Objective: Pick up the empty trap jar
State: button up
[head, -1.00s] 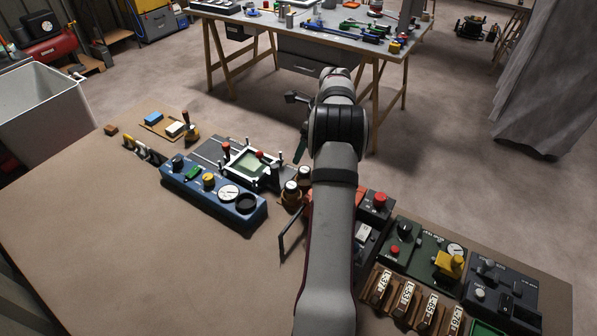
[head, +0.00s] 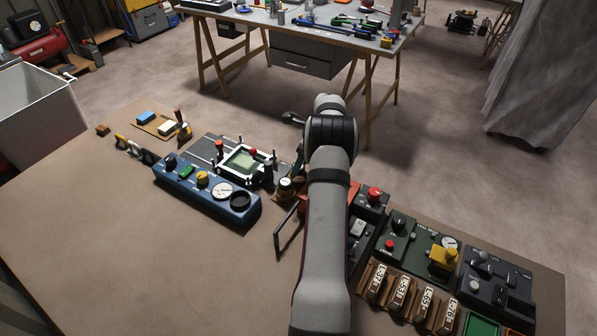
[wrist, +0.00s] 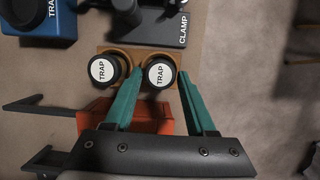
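Two trap jars stand side by side in a brown holder (wrist: 135,53). Their dark lids carry round white TRAP labels, one on the left jar (wrist: 103,70) and one on the right jar (wrist: 160,75). From above I cannot tell which is empty. My gripper (wrist: 161,73) has green fingers spread apart, with the right jar's lid between their tips. The left finger passes between the two jars; the right finger is clear of the lid. In the head view one jar (head: 285,187) shows just left of my arm, which hides much of the gripper and the other jar.
A blue control box (head: 207,189) and a framed clamp plate (head: 243,163) lie left of the jars. An orange-red part (wrist: 150,115) lies under the fingers. A red-knobbed box (head: 372,200) and several panels are to the right. The bench's left front is bare.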

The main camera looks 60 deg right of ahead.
grip_shut()
jog(key=shift+r, duration=3.5)
